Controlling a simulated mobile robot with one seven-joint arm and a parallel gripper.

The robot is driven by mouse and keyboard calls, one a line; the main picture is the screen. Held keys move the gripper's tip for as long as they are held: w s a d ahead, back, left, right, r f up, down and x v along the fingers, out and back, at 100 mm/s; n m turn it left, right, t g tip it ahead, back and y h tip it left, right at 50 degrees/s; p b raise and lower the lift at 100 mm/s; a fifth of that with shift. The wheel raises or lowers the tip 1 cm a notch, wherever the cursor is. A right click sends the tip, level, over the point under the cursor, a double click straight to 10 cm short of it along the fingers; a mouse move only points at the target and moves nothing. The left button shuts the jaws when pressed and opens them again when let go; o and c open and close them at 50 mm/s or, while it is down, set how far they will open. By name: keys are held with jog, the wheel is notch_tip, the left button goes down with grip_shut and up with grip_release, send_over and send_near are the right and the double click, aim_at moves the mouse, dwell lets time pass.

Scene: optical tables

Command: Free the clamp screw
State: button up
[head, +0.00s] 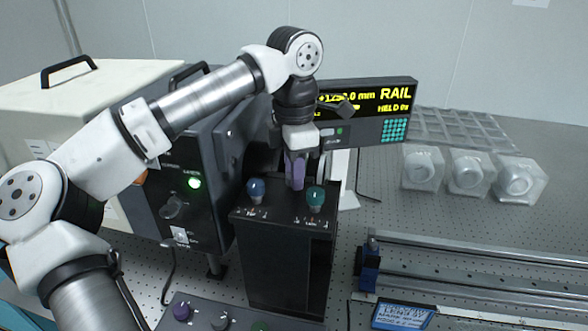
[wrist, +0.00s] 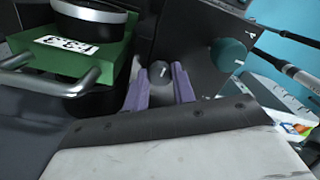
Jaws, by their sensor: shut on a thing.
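My gripper (head: 296,184) points down behind the top of a black box (head: 285,255), with its purple fingers partly in view. In the wrist view the fingers (wrist: 161,84) stand on either side of a small dark knob (wrist: 160,72) with a pale mark, and the gripper is shut on it. This knob looks like the clamp screw, but no label on it is readable. It is hidden in the head view. A blue knob (head: 256,190) and a teal knob (head: 317,198) stand on the box top; a teal knob also shows in the wrist view (wrist: 229,56).
A display (head: 365,105) reading RAIL and HELD stands behind my gripper. A dark cabinet with a lit green lamp (head: 194,183) is close on the left. Metal rails (head: 470,262) and wrapped parts (head: 468,172) lie right. A green handled part (wrist: 85,55) is near the fingers.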

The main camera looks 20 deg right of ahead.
jog(key=m, duration=0.5)
jog(key=shift+r+m, duration=0.1)
jog(key=shift+m, duration=0.2)
jog(key=m, duration=0.5)
jog(key=shift+m, duration=0.4)
jog(key=o, duration=1)
notch_tip(320, 180, up, 14)
